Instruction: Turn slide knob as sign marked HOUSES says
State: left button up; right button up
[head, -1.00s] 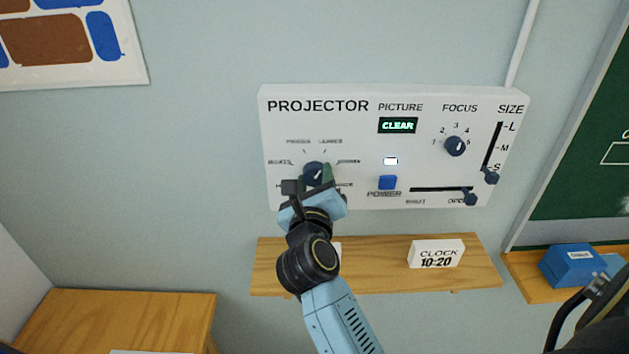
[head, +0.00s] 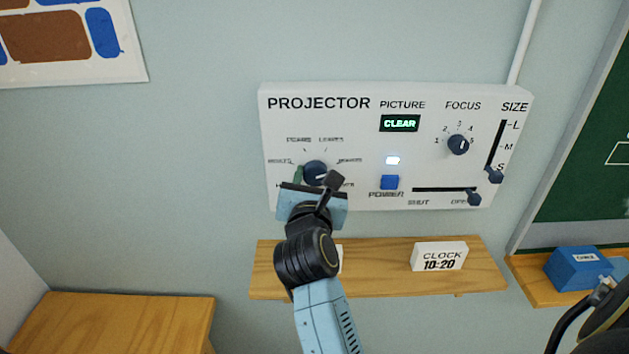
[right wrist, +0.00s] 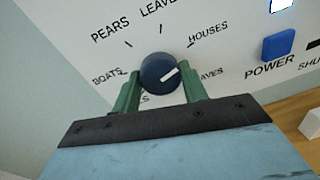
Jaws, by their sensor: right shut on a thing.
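The dark blue round slide knob (head: 315,171) is at the lower left of the white projector panel (head: 285,125). In the right wrist view the knob (right wrist: 158,72) has a white mark slanting up to the right, roughly between HOUSES and the label below it. The HOUSES label (right wrist: 208,33) is at the knob's upper right. BOATS, PEARS and LEAVES are printed around the knob; the lower labels are partly hidden. My right gripper (right wrist: 161,82) is shut on the knob, one green finger on each side. My left gripper is not in view.
The panel also has a blue POWER button (head: 389,182), a focus knob (head: 458,145), a size slider (head: 495,175) and a shutter slider (head: 474,198). The picture display (head: 400,123) reads CLEAR. A wooden shelf (head: 385,284) below bears a clock sign (head: 439,256).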

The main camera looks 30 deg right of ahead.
aim_at(316, 122)
jog(key=shift+f+m, duration=0.1)
jog(key=shift+m, duration=0.2)
jog(key=o, duration=1)
jog(key=shift+r, duration=0.2)
notch_tip(316, 122, up, 10)
jog(key=shift+f, duration=0.1)
